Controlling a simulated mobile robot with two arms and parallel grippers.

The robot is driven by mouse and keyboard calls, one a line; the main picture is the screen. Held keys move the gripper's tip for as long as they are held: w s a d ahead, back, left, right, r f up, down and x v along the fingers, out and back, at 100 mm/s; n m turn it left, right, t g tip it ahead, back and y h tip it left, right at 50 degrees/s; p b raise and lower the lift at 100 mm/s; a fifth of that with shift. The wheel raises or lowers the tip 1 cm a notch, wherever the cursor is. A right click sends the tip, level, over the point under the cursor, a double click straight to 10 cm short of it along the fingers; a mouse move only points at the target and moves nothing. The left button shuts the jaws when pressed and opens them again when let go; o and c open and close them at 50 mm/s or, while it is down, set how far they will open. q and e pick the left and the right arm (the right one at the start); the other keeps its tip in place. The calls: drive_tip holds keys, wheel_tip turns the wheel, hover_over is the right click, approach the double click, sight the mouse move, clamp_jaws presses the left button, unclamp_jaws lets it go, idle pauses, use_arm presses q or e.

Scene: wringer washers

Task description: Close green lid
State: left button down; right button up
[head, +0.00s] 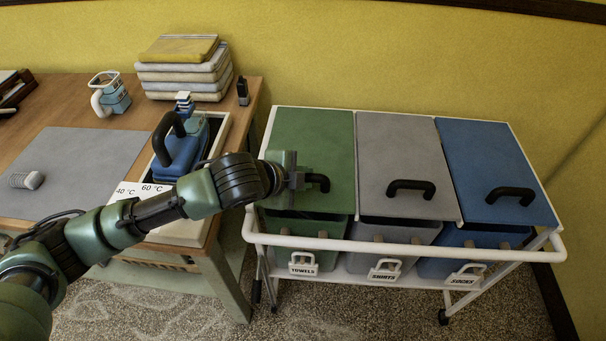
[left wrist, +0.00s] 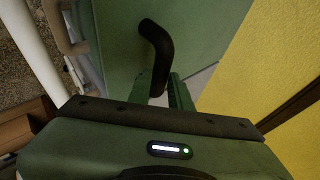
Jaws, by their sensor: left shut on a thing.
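The green lid (head: 312,150) lies over the left bin of a white cart, and looks flat and level with the grey and blue lids beside it. Its black handle (head: 321,182) is near its front edge. My left gripper (head: 301,181) is at this handle, shut on its left part. In the left wrist view the black handle (left wrist: 157,50) runs down between the fingers (left wrist: 160,90), with the green lid (left wrist: 200,30) behind it. My right gripper is in neither view.
The grey lid (head: 403,160) and blue lid (head: 492,165) lie to the right. A white rail (head: 400,247) runs along the cart's front, above bins labelled towels, shirts and socks. A wooden table (head: 60,112) with a blue iron (head: 181,150) stands close on the left, under my left arm.

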use_arm(q)
drive_tip(key=shift+s+a+f+g, duration=0.1)
drive_tip(key=shift+s+f+g, duration=0.1)
drive_tip(key=shift+f, duration=0.25)
drive_tip(key=shift+s+a+f+g, duration=0.1)
drive_tip(key=shift+s+f, duration=0.05)
drive_tip(key=shift+f, duration=0.3)
drive_tip(key=c, duration=1.3)
unclamp_jaws()
drive_tip(key=shift+s+a+r, duration=0.1)
drive_tip(key=shift+r, duration=0.4)
drive_tip(key=v, duration=0.6)
drive_tip(key=shift+s+r, duration=0.3)
